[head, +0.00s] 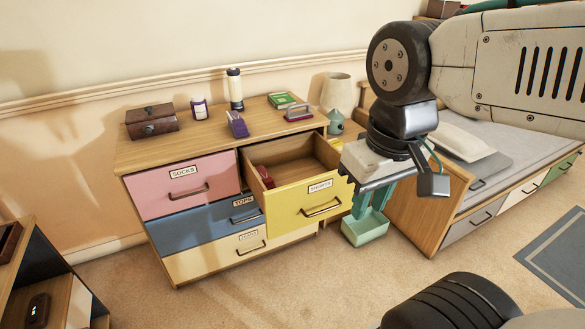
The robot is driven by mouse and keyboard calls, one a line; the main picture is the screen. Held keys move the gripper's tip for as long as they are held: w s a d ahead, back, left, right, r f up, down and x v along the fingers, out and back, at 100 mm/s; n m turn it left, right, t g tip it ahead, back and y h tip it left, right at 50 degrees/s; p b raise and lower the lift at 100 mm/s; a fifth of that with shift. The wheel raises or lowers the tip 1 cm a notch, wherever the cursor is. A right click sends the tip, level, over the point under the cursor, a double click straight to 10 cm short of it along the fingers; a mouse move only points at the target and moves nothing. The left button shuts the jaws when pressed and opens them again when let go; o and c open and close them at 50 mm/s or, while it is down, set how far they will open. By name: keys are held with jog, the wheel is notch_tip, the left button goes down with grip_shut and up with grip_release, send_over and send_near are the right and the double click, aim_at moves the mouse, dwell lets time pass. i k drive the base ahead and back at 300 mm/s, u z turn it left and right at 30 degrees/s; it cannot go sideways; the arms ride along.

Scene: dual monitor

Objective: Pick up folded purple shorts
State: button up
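A small folded purple item (237,125) lies on top of the wooden dresser (207,145), near its middle; it may be the folded purple shorts, but it is too small to be sure. The yellow drawer labelled SHORTS (308,205) is pulled open. A dark red item (265,178) shows inside at its left, partly hidden by the drawer front. My gripper (371,212) points down at the right of the open drawer, well apart from the purple item. Nothing is seen held in it. Its finger gap is unclear at this angle.
A mint green bin (365,230) stands on the floor by the dresser. A bed (500,150) is at right.

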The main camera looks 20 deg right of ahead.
aim_at(238, 126)
jog(key=u, duration=0.95)
jog(key=i, duration=1.8)
jog(key=z, duration=2.55)
